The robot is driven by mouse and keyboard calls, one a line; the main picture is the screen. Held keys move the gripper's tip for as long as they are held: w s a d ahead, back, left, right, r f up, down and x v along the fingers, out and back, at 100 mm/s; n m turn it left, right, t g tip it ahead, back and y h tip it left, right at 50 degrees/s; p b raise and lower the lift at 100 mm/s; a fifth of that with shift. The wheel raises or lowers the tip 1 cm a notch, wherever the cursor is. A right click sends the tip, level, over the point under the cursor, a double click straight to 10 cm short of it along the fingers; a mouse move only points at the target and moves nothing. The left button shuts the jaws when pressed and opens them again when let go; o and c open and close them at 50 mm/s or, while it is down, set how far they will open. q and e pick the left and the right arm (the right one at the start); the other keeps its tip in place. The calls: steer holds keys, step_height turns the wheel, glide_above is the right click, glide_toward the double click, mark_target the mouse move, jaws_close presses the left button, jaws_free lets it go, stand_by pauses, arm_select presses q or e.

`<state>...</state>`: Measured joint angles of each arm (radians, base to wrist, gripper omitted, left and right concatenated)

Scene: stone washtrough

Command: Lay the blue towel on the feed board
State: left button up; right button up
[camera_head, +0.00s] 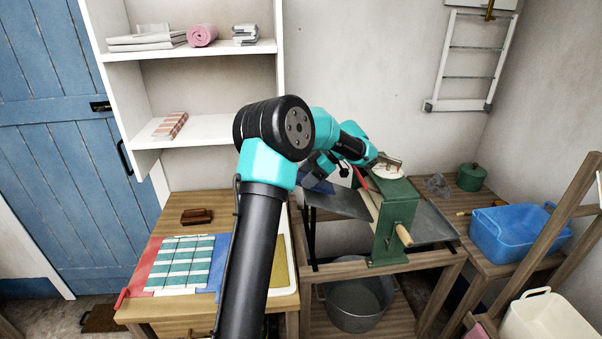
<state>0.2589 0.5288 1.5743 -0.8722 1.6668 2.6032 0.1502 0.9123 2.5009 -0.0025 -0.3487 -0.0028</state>
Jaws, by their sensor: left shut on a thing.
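My left gripper (323,164) is partly hidden behind my own arm links, above the left side of the green mangle (397,222). It is shut on the blue towel (316,182), a dark blue piece hanging just below the jaws. The grey feed board (345,204) sticks out on the left of the mangle, under and beside the towel. I cannot tell whether the towel touches the board. My right gripper is out of view.
A table on the left holds folded striped cloths (182,262) and a brown brush-like block (197,216). A metal tub (359,305) sits under the mangle. A blue basin (515,233) and green pot (471,177) stand right. Shelves (205,128) rise behind.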

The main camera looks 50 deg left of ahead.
arm_select(q)
steer(key=shift+w+d+f, duration=0.8)
steer(key=shift+w+f, duration=0.1)
steer(key=shift+w, duration=0.2)
steer(key=o, duration=1.2)
